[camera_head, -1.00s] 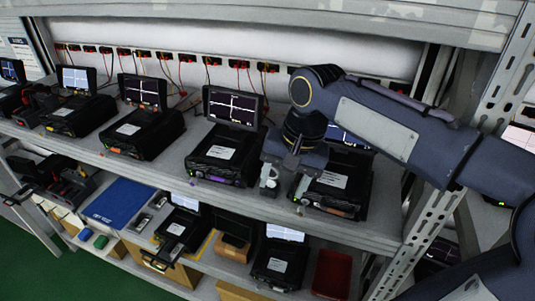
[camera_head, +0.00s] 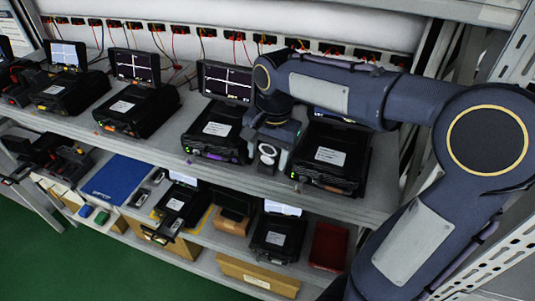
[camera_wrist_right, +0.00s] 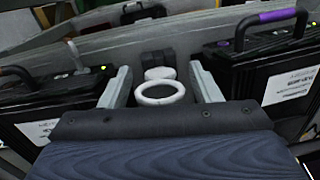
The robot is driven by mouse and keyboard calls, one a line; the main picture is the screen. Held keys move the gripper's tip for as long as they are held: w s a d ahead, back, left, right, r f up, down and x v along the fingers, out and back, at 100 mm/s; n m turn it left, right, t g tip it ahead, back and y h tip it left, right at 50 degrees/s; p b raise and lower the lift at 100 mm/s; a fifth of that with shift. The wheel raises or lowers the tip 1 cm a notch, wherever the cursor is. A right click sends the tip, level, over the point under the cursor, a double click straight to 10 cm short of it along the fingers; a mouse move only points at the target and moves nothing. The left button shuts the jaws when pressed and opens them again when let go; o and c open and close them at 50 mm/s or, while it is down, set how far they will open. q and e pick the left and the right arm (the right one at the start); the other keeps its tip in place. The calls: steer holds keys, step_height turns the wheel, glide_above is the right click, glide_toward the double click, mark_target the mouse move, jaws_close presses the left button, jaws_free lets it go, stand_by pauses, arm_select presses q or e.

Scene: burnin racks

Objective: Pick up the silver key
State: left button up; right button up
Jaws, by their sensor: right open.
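The silver key (camera_wrist_right: 160,92) has a pale ring-shaped head and shows between my right fingers in the right wrist view. In the head view the key (camera_head: 267,153) shows at the shelf's front edge, between two black devices. My right gripper (camera_wrist_right: 161,70) is open, with one finger on each side of the key and a gap visible on both sides. In the head view my right gripper (camera_head: 268,160) reaches down over it. The key's lower part is hard to make out. My left gripper is out of view.
A black device with a purple handle (camera_head: 217,128) stands left of the gripper, and another black device (camera_head: 333,155) stands close on its right. The lower shelf holds a blue sheet (camera_head: 114,178), a red bin (camera_head: 329,246) and more devices.

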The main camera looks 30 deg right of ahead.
steer(key=shift+c, duration=0.3)
steer(key=c, duration=0.9)
steer(key=shift+r, duration=0.15)
